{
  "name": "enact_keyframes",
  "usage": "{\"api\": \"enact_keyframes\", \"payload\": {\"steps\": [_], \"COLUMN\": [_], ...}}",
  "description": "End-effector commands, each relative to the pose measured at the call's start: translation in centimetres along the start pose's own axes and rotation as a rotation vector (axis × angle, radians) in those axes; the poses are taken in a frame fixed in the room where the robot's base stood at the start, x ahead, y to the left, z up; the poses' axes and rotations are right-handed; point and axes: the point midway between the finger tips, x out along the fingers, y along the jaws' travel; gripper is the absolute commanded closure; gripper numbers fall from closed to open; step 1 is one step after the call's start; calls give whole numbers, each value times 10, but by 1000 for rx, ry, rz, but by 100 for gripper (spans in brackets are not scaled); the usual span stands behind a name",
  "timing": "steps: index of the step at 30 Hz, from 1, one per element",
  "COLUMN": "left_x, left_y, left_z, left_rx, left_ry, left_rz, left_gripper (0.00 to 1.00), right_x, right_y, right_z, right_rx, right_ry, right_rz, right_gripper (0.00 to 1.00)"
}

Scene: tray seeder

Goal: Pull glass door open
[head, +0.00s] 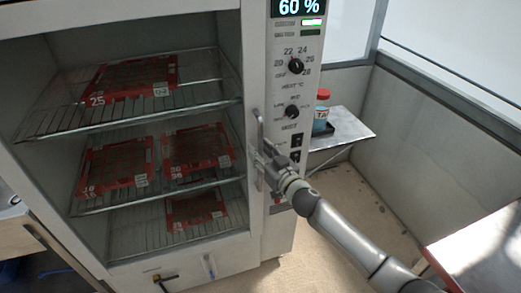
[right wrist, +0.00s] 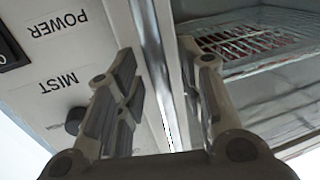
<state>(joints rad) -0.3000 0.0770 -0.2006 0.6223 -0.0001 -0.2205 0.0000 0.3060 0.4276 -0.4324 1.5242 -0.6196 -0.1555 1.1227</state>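The glass door (head: 246,75) covers the front of a white cabinet, its right edge beside the control panel; it looks closed. Its upright metal handle (head: 258,125) is on that right edge. My right gripper (head: 266,162) is at the lower part of the handle. In the right wrist view the fingers of my right gripper (right wrist: 165,95) are spread, one on each side of the shiny handle bar (right wrist: 155,50), with gaps showing between bar and fingers. I cannot tell whether either finger touches it. My left gripper is not in view.
Wire shelves (head: 190,99) behind the glass hold several red-edged trays. The control panel (head: 294,90) is right of the door. A side shelf (head: 345,128) with a red-lidded jar (head: 323,105) stands further right. The floor (head: 370,200) right of the cabinet is clear.

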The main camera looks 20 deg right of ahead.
Motion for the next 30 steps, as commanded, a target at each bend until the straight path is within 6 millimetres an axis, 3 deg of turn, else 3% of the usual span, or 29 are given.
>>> {"api": "enact_keyframes", "payload": {"steps": [11, 19, 30], "left_x": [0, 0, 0], "left_y": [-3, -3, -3], "left_z": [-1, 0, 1], "left_rx": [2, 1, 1], "left_ry": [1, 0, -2], "left_rz": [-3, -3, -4], "left_gripper": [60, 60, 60], "right_x": [5, 5, 4], "right_y": [0, 0, -1], "right_z": [0, 0, 0], "right_rx": [0, 0, 0], "right_ry": [0, 0, -1], "right_rz": [-1, 0, 1], "right_gripper": [65, 99, 100]}}
